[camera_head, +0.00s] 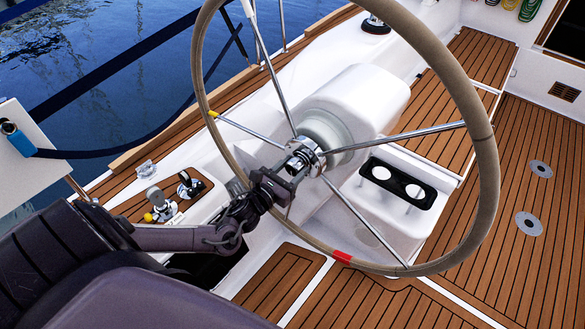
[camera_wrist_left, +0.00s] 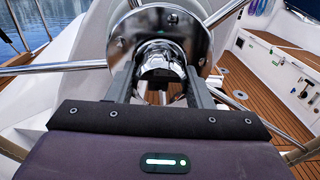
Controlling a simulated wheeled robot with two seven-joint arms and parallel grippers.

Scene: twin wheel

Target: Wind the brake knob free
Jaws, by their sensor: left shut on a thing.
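The brake knob (camera_wrist_left: 161,68) is a chrome knob at the centre of the wheel hub (camera_wrist_left: 162,35). My left gripper (camera_head: 284,176) reaches the hub from the lower left and is shut on the knob. In the left wrist view my left gripper (camera_wrist_left: 160,88) has one finger on each side of the knob. The fingers hide the knob's sides. The steering wheel (camera_head: 484,150) has a tan rim with a red mark at the bottom and a yellow mark at the left. My right gripper is not in view.
Thin chrome spokes (camera_head: 395,138) run from the hub to the rim around my gripper. The white pedestal (camera_head: 372,98) stands behind the wheel. A black cup holder (camera_head: 398,183) and control levers (camera_head: 160,203) are nearby. Teak deck (camera_head: 505,235) lies clear at right.

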